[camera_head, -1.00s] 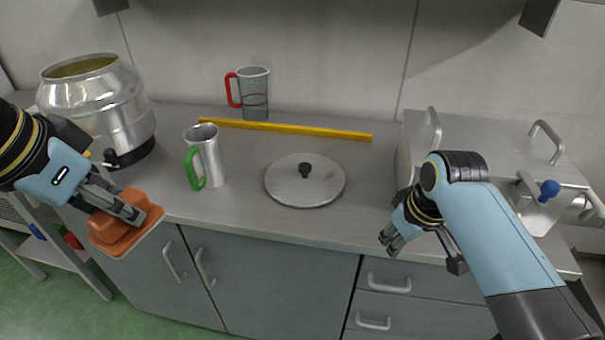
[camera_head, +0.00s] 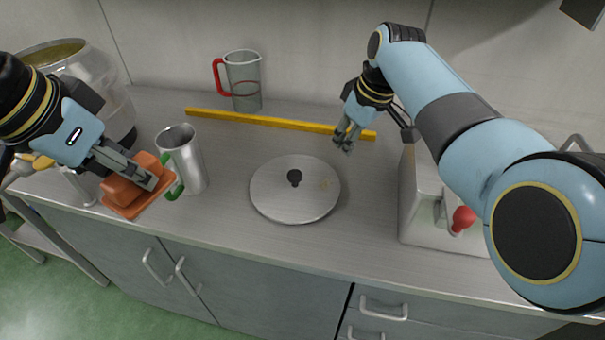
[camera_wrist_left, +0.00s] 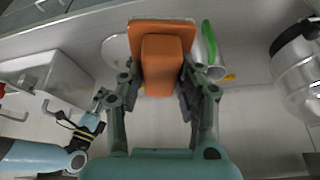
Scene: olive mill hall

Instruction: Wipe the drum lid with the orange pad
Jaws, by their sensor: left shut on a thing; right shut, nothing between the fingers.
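The drum lid (camera_head: 272,205) is a round grey metal disc with a black knob. It lies flat on the counter in the middle of the head view, with a small yellowish smear right of the knob. My left gripper (camera_head: 150,178) is shut on the orange pad (camera_head: 124,193), left of the lid and apart from it. The pad also fills the top middle of the left wrist view (camera_wrist_left: 163,62), where it hides part of the lid (camera_wrist_left: 116,48). My right gripper (camera_head: 344,140) is shut and empty, above the back of the counter near the yellow bar's right end.
A steel mug (camera_head: 186,157) with a green handle stands between pad and lid, close to the pad. A yellow bar (camera_head: 262,122) lies behind the lid, with a red-handled jug (camera_head: 245,80) behind it. A metal drum (camera_head: 98,85) stands far left, a steel box (camera_head: 425,215) right.

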